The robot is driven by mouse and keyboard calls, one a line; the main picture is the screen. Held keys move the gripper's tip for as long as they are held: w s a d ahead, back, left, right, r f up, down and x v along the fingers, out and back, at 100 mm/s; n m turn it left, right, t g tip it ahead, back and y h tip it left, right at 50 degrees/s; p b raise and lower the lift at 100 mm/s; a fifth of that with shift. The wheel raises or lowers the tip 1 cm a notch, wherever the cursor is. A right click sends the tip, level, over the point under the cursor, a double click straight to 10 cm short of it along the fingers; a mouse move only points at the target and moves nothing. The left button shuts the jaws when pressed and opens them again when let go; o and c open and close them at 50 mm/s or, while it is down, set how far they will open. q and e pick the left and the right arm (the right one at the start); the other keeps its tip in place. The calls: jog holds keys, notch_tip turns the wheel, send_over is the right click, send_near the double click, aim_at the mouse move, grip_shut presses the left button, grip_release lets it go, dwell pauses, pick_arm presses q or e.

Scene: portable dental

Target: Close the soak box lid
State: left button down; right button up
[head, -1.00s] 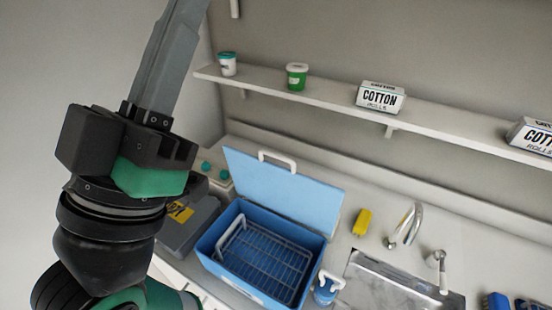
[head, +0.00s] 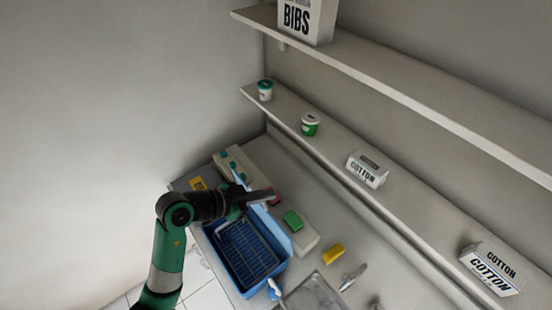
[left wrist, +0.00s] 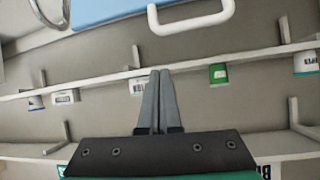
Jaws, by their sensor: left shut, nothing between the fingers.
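The blue soak box (head: 238,272) stands on the counter with its lid (head: 279,232) open and raised along its back side. A wire rack (head: 246,250) sits inside the box. My left gripper (head: 270,194) is shut and empty, and reaches across the far left end of the lid, partly hiding it. In the left wrist view, the shut fingers (left wrist: 160,73) point toward the blue lid (left wrist: 105,8) and its white handle (left wrist: 192,24). The fingertips look apart from the handle. My right gripper is in neither view.
A shelf behind holds cups and cotton boxes (head: 367,169); a higher shelf holds a bibs box (head: 306,20). Behind the lid are a green item (head: 292,220) and a yellow item (head: 333,253). A sink (head: 314,294) lies to the right of the box.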

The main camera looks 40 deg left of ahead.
pick_arm(q)
jog(key=s+a+r+n+y+p, duration=0.2)
jog(key=s+a+r+p, duration=0.1)
jog(key=s+a+p, duration=0.15)
jog(key=shift+g, duration=0.3)
jog(key=w+f, duration=0.1)
jog(key=f, duration=0.1)
jog(key=w+f, duration=0.4)
jog(key=f, duration=0.1)
jog(key=shift+d, duration=0.25)
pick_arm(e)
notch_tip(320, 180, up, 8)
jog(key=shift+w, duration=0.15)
pick_arm(q)
jog(key=shift+a, duration=0.1)
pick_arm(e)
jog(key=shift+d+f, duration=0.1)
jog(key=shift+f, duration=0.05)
